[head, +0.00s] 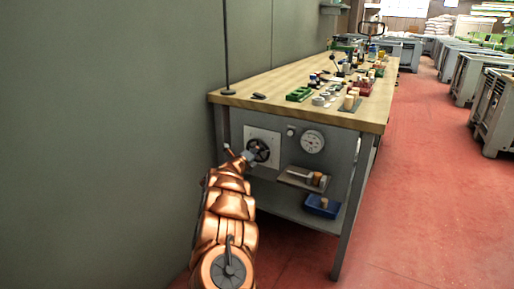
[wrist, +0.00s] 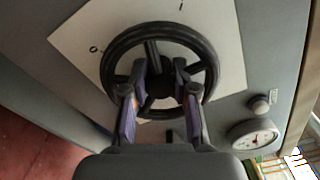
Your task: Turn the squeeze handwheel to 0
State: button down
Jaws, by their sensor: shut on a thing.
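The squeeze handwheel (head: 260,149) is a dark spoked wheel on a white plate (head: 252,133) on the grey panel under the workbench. In the wrist view the handwheel (wrist: 207,53) fills the middle, in front of the plate (wrist: 225,35). A 0 mark (wrist: 94,48) is left of the rim and a short line mark (wrist: 181,6) is above it. One wider, lighter spoke points up and slightly left. My gripper (wrist: 161,82) reaches across the rim and is shut on the handwheel near its hub; it also shows in the head view (head: 248,156). The fingers hide part of the lower spokes.
A round dial gauge (head: 312,141) and a small knob (head: 291,131) are right of the wheel. A small shelf (head: 289,180) and a blue bin (head: 321,207) are below. The bench top (head: 240,94) holds several items. A wall (head: 110,130) stands close on the left; red floor is open right.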

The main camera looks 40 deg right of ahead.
jog(key=n+p, duration=0.4)
jog(key=n, duration=0.1)
jog(key=shift+r+n, duration=0.15)
jog(key=shift+n, duration=0.25)
jog(key=n+p, duration=0.8)
jog(key=n, duration=0.1)
jog(key=shift+n, duration=0.4)
jog(key=n+p, duration=0.2)
jog(key=n, duration=0.1)
jog(key=n+p, duration=0.1)
jog(key=n, duration=0.1)
jog(key=shift+s+f, duration=0.1)
jog(key=shift+f, duration=0.15)
jog(key=n+p, duration=0.2)
jog(key=n, duration=0.3)
jog(key=shift+n+p, duration=0.3)
jog(key=shift+n, duration=0.1)
jog(key=n+p, duration=0.1)
jog(key=n, duration=0.3)
jog(key=shift+s+d+n, duration=0.1)
jog(key=shift+s+n, duration=0.05)
jog(key=shift+n, duration=0.15)
jog(key=n+p, duration=0.1)
jog(key=n, duration=0.9)
jog(key=shift+r+p, duration=0.1)
jog(key=shift+p, duration=0.3)
jog(key=shift+n, duration=0.3)
